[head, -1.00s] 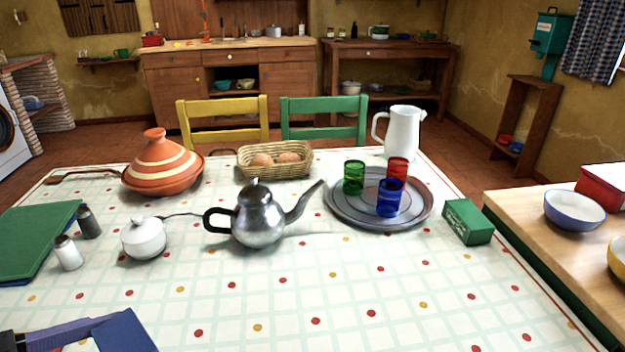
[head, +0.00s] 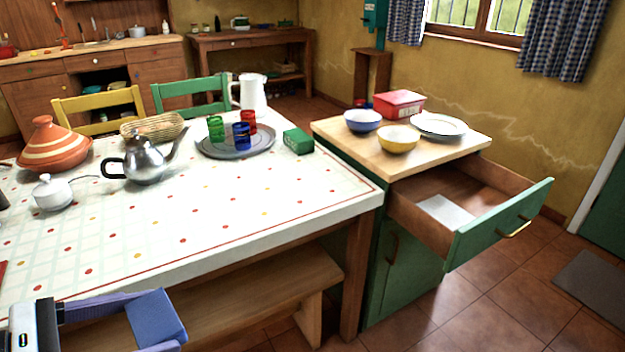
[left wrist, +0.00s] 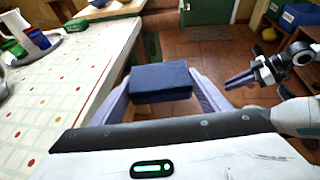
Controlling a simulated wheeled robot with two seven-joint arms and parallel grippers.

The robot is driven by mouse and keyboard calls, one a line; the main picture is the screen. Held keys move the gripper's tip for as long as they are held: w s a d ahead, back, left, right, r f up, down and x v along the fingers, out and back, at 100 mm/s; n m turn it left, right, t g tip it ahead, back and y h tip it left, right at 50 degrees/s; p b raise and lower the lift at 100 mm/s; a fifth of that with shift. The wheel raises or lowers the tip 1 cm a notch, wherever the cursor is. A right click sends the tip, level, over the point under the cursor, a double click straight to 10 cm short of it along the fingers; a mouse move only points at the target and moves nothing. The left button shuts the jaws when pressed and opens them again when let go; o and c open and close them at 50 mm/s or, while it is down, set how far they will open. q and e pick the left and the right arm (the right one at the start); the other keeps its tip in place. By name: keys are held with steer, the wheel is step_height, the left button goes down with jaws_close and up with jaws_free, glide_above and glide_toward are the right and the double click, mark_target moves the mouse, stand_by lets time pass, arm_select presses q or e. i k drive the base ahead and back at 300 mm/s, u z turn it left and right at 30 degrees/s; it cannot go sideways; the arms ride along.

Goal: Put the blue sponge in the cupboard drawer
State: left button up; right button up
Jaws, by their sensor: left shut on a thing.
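The blue sponge (head: 157,317) is at the lower left of the head view, in front of the table's near edge. My left gripper (head: 150,322) is shut on it; in the left wrist view the sponge (left wrist: 160,83) sits between the two purple fingers. The cupboard drawer (head: 497,222) is pulled out at the right, with a green front and a brass handle. A flat whitish piece lies inside it. The sponge is apart from the drawer, left of it and nearer me. My right gripper (left wrist: 240,79) shows at the right of the left wrist view; its jaw opening is unclear.
The cupboard top (head: 345,130) bears a blue bowl (head: 362,120), yellow bowl (head: 398,139), plate (head: 438,125) and red box (head: 399,104). The table (head: 240,205) and a wooden bench (head: 245,300) stand left of the cupboard. The floor before the drawer is clear.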

mark_target(479, 198)
steer(key=z, duration=0.75)
steer(key=i, duration=0.7)
steer(key=z, duration=0.9)
steer(key=i, duration=1)
steer(key=z, duration=0.35)
